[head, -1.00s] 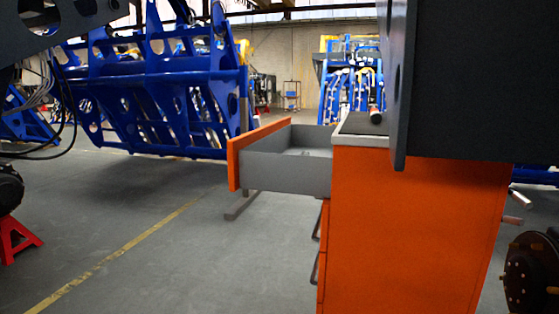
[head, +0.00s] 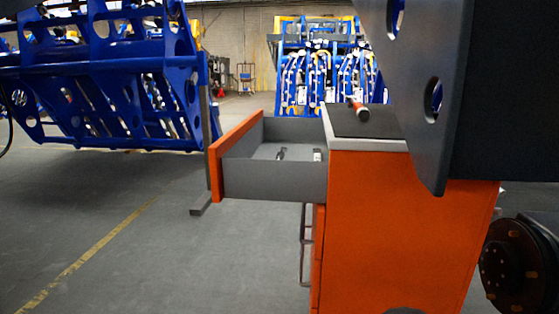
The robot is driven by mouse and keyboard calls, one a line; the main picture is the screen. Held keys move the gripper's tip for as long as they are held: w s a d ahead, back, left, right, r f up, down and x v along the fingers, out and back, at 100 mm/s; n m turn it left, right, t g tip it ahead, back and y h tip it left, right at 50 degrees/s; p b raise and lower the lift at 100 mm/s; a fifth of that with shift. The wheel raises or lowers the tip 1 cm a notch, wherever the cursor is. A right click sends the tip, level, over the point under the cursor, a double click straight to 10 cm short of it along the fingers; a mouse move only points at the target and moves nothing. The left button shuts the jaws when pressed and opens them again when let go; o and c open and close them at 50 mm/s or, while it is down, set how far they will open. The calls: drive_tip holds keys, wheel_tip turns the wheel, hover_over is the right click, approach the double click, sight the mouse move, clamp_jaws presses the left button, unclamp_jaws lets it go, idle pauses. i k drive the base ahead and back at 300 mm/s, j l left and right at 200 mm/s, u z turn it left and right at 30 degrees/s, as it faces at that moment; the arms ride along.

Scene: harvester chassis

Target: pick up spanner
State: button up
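An orange tool cabinet (head: 400,235) stands right of centre, with its top drawer (head: 262,178) pulled open to the left. Two small items lie on the grey drawer floor. One is a dark, thin item (head: 281,154); the other is a pale and dark item (head: 317,155) close to the cabinet side. Both are too small to tell whether either is the spanner. The near drawer wall hides part of the drawer floor. My gripper is not in view.
A red-tipped tool (head: 361,111) lies on the cabinet top (head: 368,128). A large dark grey plate (head: 425,95) overhangs the cabinet at the right. A wheel hub (head: 515,265) is at the lower right. Blue frames (head: 115,85) stand behind. The floor (head: 150,240) at left is clear.

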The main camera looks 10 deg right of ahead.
sight(281, 155)
drive_tip(key=i+j+z, duration=0.3)
drive_tip(key=i+j, duration=0.25)
drive_tip(key=i+j+z, duration=0.3)
drive_tip(key=i+j, duration=0.15)
drive_tip(key=j, duration=0.2)
